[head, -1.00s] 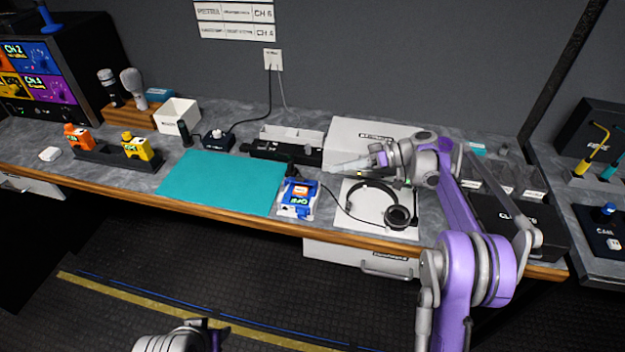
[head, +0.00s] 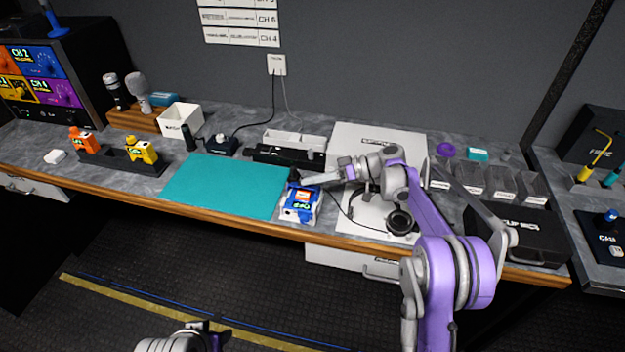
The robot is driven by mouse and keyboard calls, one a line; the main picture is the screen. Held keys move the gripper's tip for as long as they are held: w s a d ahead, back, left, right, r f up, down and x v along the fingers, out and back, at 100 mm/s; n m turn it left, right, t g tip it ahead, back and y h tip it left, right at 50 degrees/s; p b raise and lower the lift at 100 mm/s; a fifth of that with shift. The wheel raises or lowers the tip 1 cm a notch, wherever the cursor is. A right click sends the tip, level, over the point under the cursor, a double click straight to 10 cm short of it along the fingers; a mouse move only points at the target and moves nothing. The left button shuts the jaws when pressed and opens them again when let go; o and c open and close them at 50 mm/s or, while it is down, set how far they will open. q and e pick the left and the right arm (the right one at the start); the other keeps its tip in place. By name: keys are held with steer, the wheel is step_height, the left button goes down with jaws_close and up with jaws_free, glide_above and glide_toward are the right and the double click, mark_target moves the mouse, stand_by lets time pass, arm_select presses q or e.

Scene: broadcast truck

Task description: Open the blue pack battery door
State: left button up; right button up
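The blue pack (head: 300,207) stands on the counter just right of the teal mat. Its front carries a small orange and green display, and its upper part is partly covered by my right gripper. I cannot make out a separate battery door at this size. My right gripper (head: 306,181) is right over the pack's top edge, its fingers pointing left. Whether it touches the pack, and whether its fingers are parted, I cannot tell. My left gripper (head: 212,330) is at the bottom edge, low in front of the counter and far from the pack; only part of it shows.
A headset (head: 398,221) on a white sheet lies right of the pack, with a thin cable between. The teal mat (head: 225,186) is bare. Orange (head: 82,141) and yellow (head: 141,150) packs stand in a dark holder at left. A black device (head: 280,154) lies behind.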

jaws_close()
steer(key=shift+w+d+r+m+g+y, duration=0.15)
steer(key=shift+w+m+g, duration=0.1)
steer(key=shift+w+m, duration=0.15)
steer(key=shift+w+d+r+m+g+y, duration=0.15)
steer(key=shift+w+m+g, duration=0.1)
steer(key=shift+m, duration=0.25)
steer(key=shift+w+d+r+m+g+y+p, duration=0.15)
steer(key=shift+w+m+g+y, duration=0.1)
steer(key=shift+w+m, duration=0.25)
steer(key=shift+w+d+m+g+y+p, duration=0.15)
steer(key=shift+w+m+y, duration=0.1)
steer(key=shift+m, duration=0.45)
steer(key=shift+a, duration=0.1)
steer(key=shift+o, duration=1.9)
jaws_free()
